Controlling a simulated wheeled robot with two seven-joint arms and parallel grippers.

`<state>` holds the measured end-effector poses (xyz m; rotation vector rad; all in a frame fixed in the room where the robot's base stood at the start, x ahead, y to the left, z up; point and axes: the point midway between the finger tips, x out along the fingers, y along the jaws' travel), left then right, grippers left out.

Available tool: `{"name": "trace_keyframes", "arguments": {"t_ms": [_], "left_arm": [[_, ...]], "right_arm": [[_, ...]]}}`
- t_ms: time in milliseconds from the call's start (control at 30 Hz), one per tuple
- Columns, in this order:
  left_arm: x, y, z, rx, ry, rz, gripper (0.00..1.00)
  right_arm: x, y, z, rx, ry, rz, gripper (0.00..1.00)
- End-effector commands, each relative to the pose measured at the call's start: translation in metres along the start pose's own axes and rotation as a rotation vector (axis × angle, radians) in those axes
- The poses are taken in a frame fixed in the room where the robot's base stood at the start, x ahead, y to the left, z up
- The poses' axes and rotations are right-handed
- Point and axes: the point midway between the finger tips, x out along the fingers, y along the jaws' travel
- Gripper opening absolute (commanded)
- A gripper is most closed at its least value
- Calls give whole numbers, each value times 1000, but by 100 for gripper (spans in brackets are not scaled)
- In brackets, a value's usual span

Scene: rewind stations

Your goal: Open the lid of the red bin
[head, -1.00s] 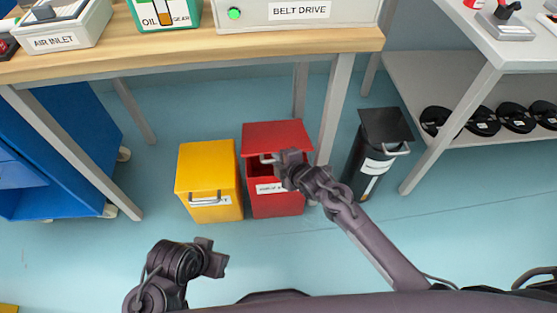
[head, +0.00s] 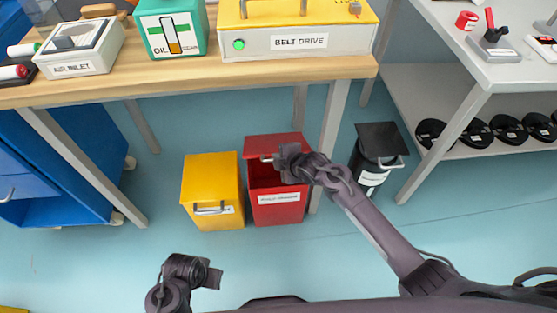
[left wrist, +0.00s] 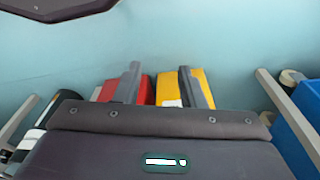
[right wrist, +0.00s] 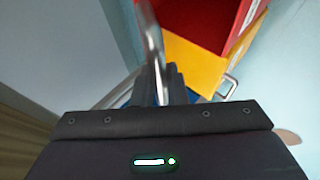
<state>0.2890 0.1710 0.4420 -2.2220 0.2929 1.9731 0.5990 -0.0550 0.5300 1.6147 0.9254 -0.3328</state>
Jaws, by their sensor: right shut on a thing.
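The red bin (head: 277,208) stands on the floor under the table's edge. Its red lid (head: 273,143) is tilted up at the front, and part of the dark inside shows below it. My right gripper (head: 281,160) is shut on the lid's handle (head: 266,159) at the front edge.
A yellow bin (head: 211,178) with a shut lid stands close left of the red one. A black bin (head: 372,158) stands to the right beyond a table leg (head: 331,125). The wooden tabletop (head: 180,78) overhangs behind. A blue cabinet (head: 62,165) is at left.

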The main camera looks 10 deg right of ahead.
Motion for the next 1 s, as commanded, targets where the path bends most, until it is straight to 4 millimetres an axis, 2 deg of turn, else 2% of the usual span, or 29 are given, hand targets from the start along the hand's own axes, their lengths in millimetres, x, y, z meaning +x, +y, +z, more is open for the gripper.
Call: {"name": "trace_keyframes", "arguments": {"t_ms": [233, 633, 667, 800, 1000], "left_arm": [[14, -2, 4, -6, 5, -2, 36], [16, -2, 4, -6, 5, -3, 36], [16, -2, 4, -6, 5, -3, 36], [16, -2, 4, -6, 5, -3, 36], [16, -2, 4, -6, 5, -3, 36]], "right_arm": [[-1, 6, 1, 7, -3, -13, 0], [-1, 6, 1, 8, -3, -15, 0], [-1, 6, 1, 8, -3, -15, 16], [-1, 6, 1, 8, -2, -15, 34], [-1, 5, 0, 7, -1, -15, 34]]}}
